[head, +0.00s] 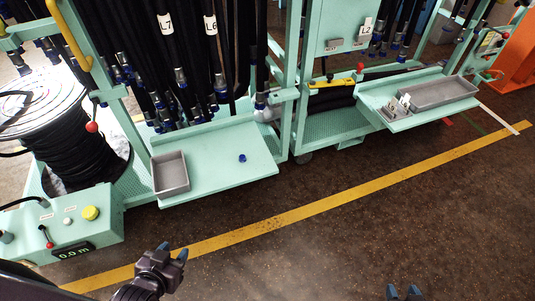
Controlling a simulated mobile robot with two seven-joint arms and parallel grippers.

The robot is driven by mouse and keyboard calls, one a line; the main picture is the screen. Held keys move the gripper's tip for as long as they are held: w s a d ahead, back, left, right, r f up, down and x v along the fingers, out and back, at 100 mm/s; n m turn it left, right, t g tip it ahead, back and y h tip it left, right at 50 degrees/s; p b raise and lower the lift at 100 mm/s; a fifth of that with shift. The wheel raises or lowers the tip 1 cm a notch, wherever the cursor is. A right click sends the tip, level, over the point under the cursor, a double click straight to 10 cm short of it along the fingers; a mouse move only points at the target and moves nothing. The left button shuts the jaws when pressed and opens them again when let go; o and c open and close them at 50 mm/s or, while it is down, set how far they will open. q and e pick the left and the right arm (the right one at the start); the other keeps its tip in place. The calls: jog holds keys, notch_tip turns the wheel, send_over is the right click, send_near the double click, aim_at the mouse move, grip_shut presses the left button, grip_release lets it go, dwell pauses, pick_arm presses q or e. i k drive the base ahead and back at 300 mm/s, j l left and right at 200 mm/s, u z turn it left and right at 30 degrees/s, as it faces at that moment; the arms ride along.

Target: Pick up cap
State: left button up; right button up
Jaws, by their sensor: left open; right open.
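A small blue cap (242,158) lies on the light green shelf (222,176) of the left cart, right of a grey tray. My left gripper (173,253) is at the bottom, left of centre, below the shelf in the picture and well apart from the cap. Its blue-tipped fingers are open with nothing between them. My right gripper (403,292) shows only its two blue fingertips at the bottom edge, right of centre. They are apart and empty, far from the cap. The rest of the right gripper is out of frame.
A grey tray (170,174) stands on the shelf's left end. Black hoses with blue-capped ends hang behind the shelf. A hose reel (75,150) and a control box (75,228) are at left. A second cart shelf (410,112) holds another grey tray (440,93). The floor in front is clear.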

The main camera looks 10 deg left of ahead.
aim_at(242, 158)
jog(key=j+z, duration=0.6)
jog(key=j, duration=0.2)
jog(key=j+z, duration=0.2)
jog(key=j, duration=0.65)
jog(key=k+j, duration=0.1)
jog(key=j, duration=0.4)
jog(key=k+j, duration=0.1)
jog(key=j, duration=0.35)
jog(key=j+z, duration=0.05)
